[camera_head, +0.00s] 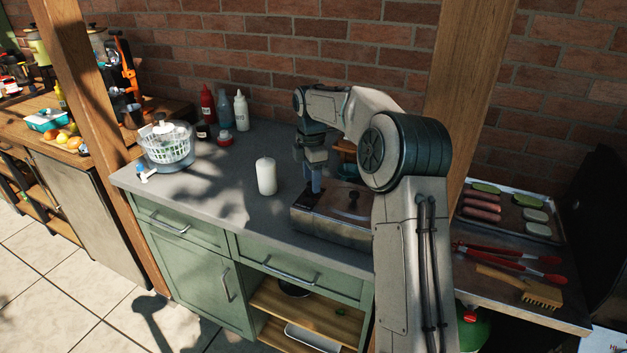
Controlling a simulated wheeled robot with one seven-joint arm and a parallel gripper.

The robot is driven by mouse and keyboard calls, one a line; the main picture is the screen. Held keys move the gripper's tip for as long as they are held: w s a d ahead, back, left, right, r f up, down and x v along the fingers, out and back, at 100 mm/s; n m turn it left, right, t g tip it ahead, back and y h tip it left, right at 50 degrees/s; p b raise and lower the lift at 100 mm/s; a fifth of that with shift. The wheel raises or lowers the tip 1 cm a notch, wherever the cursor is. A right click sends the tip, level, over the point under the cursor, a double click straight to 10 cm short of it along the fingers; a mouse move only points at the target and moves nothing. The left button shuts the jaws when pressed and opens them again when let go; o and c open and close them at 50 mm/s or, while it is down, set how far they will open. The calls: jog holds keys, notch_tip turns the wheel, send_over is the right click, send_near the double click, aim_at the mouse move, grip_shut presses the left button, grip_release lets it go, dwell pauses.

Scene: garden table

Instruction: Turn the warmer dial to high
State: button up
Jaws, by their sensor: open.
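The warmer (329,223) appears to be the low, dark metal box with a lid and a black knob on top. It stands on the grey counter, left of my arm and partly behind it. I cannot make out its dial or the dial's setting. My gripper (313,187) points down at the warmer's back left part, with its fingertips close to the lid. It is open, and I see nothing held in it. I cannot tell whether the fingertips touch the warmer. My arm hides the warmer's right end.
A white candle-like cylinder (266,176) stands left of the warmer. A salad spinner (166,146) and squeeze bottles (241,110) stand farther left. A food tray (507,213), red tongs (508,252) and a brush (540,293) lie at right. The counter's middle (225,192) is clear.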

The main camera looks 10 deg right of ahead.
jog(key=shift+f, duration=0.65)
jog(key=c, duration=1)
jog(key=shift+d, duration=0.15)
jog(key=shift+o, duration=0.2)
